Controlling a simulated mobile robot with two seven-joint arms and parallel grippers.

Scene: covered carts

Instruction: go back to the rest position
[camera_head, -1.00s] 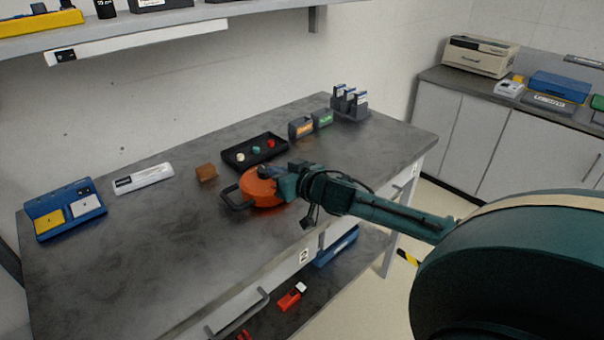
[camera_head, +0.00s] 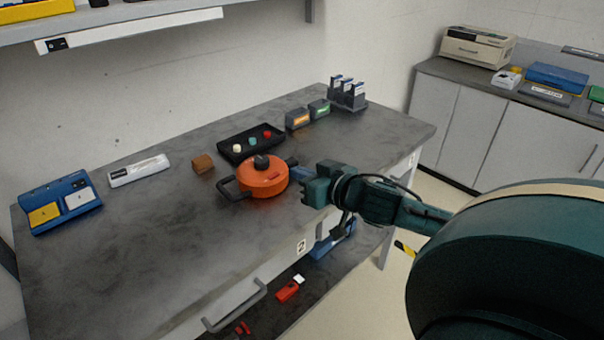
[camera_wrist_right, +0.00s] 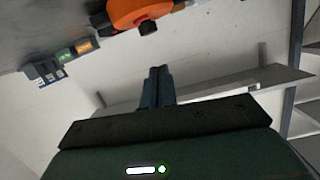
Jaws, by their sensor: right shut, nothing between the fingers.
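My right gripper (camera_head: 303,176) is just right of the orange lidded pot (camera_head: 264,180) in the head view, with its arm coming in from the right. In the right wrist view the fingers of this gripper (camera_wrist_right: 159,72) are together with nothing between them. The orange pot (camera_wrist_right: 135,10) shows at the top of that view, apart from the fingers. The pot stands on the grey worktop with its lid on, a dark knob on top and dark side handles. My left gripper is not in view.
A black tray (camera_head: 231,156) with several coloured knobs, a brown block (camera_head: 203,164) and a blue two-panel box (camera_head: 36,217) stand on the worktop (camera_head: 130,240). Small boxes (camera_head: 298,119) and a rack (camera_head: 347,104) stand at the back. A lower shelf holds red items. The front left worktop is clear.

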